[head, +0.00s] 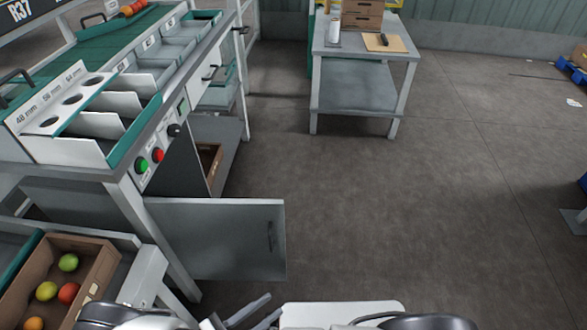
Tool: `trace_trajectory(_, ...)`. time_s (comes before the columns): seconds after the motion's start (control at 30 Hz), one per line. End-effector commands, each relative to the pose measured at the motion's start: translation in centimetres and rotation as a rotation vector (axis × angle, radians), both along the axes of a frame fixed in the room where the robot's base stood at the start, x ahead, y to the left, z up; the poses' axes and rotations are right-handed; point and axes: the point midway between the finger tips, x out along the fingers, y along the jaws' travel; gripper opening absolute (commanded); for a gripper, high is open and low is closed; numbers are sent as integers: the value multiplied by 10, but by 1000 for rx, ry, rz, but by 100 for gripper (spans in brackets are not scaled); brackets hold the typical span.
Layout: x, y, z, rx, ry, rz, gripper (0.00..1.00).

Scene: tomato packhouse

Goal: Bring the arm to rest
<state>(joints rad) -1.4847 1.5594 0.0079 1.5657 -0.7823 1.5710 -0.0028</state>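My arm shows only in part along the bottom edge of the head view, as white and dark links. Two slim grey fingers of my gripper (274,304) stick up there, pointing up and to the right. They look apart, with a gap and nothing seen between them. The rest of my gripper and most of the arm are cut off by the frame's edge. My gripper is low in the picture, just right of the grading bench's lower frame, and touches nothing that I can see.
A grey cabinet door (232,240) stands open under the grading bench (75,150), above and left of my gripper. A cardboard box (97,262) of tomatoes sits at lower left. A grey table (366,85) with boxes and a clipboard stands further back. The floor (420,210) at centre right is clear.

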Motion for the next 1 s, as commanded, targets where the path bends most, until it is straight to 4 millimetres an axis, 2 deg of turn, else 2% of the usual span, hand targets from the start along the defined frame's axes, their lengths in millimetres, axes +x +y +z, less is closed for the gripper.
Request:
trace_trajectory(0.03,8,7,15,51,0,-51,27)
trace_trajectory(0.23,26,11,52,194,14,-217,27)
trace_trajectory(0.37,42,10,84,317,15,-349,27)
trace_trajectory(0.47,57,5,117,440,7,-475,27)
trace_trajectory(0.57,73,-7,155,589,-14,-619,27)
trace_trajectory(0.73,94,-38,217,857,-80,-847,27)
trace_trajectory(1.0,103,-101,306,1296,-276,-1140,27)
